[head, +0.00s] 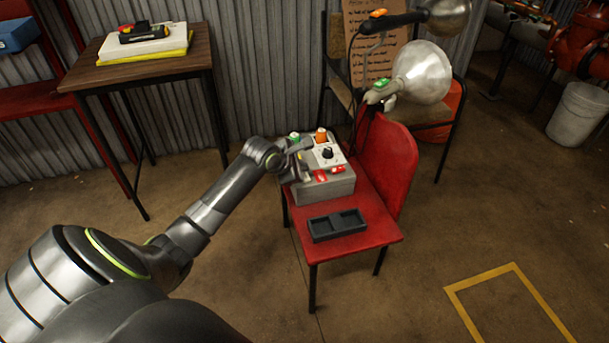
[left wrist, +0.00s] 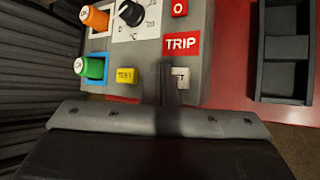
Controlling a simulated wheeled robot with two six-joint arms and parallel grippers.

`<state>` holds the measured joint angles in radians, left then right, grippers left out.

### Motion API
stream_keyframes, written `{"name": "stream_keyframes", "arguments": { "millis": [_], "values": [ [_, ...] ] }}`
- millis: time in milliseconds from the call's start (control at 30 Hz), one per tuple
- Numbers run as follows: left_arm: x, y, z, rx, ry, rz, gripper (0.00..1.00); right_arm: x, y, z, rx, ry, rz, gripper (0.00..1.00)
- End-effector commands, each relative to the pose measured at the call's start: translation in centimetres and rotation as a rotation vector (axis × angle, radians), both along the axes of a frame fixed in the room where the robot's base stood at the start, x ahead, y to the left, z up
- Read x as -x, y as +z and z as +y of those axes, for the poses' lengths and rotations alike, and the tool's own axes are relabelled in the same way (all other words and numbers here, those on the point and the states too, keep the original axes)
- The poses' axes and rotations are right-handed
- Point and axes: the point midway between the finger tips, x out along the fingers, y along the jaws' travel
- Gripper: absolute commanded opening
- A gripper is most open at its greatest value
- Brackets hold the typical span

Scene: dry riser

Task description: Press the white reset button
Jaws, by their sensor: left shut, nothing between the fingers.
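A grey control box (head: 327,188) sits on the red seat of a chair. In the left wrist view a small white button (left wrist: 183,76) with a dark mark is on its face, below the red TRIP label (left wrist: 181,43). My left gripper (left wrist: 170,84) is shut and empty. Its fingertips are right at the white button's left side and hide part of it; I cannot tell whether they touch it. In the head view my left gripper (head: 301,166) is at the box's left side. My right gripper is in neither view.
A yellow TEST button (left wrist: 126,76), a green knob (left wrist: 89,67), an orange knob (left wrist: 95,19) and a black dial (left wrist: 131,13) are close by on the box. A black tray (head: 337,225) lies in front of the box. A clamp lamp (head: 421,74) stands behind it.

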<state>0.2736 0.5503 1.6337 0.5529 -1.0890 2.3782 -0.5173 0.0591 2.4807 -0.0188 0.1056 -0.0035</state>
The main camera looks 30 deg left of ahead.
Motion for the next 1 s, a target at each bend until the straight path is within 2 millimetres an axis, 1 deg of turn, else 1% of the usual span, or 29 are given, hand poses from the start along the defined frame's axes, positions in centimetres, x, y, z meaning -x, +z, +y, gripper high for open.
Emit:
{"name": "stream_keyframes", "arguments": {
  "millis": [667,1000],
  "values": [
    [0.0,0.0,0.0,0.000,0.000,0.000,0.00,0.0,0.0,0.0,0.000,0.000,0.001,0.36],
    [0.0,-0.4,0.0,0.001,0.001,0.001,0.00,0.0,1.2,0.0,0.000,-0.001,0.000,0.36]
  ]
}}
